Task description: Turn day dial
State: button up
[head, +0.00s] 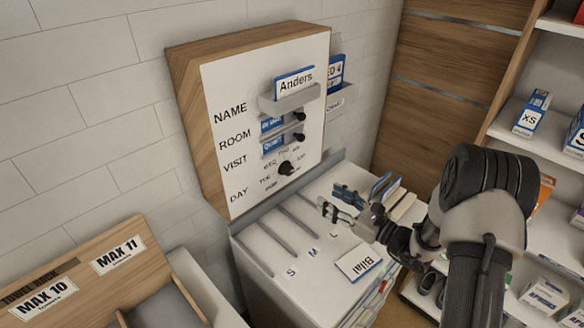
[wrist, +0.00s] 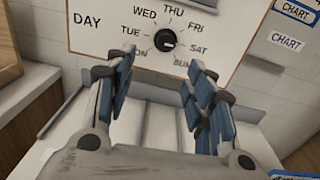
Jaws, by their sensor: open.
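The day dial is a black round knob (wrist: 166,40) on the white board, ringed by day names from MON to SUN. A small pale mark shows on its right side, roughly toward SAT; its exact setting is hard to read. The dial also shows in the head view (head: 287,168), low on the board (head: 225,90) beside the word DAY. My gripper (wrist: 160,82) is open and empty, its blue-padded fingers apart below the dial in the wrist view. In the head view my gripper (head: 341,203) is over the white cabinet top, to the right of the dial and apart from it.
The white cabinet top (head: 290,262) below the board has slots marked S and M and a Bilal card (head: 358,262). An Anders card (head: 294,82) sits in the board's upper holder.

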send_near(290, 171)
jog(key=shift+m+t, duration=0.3)
jog(key=x, duration=0.4)
jog(key=b+x, duration=0.1)
jog(key=x, duration=0.4)
jog(key=shift+w+a+f, duration=0.15)
jog(key=shift+a+f, duration=0.05)
jog(key=shift+c, duration=0.4)
jog(key=c, duration=1)
jog(key=shift+b, duration=0.35)
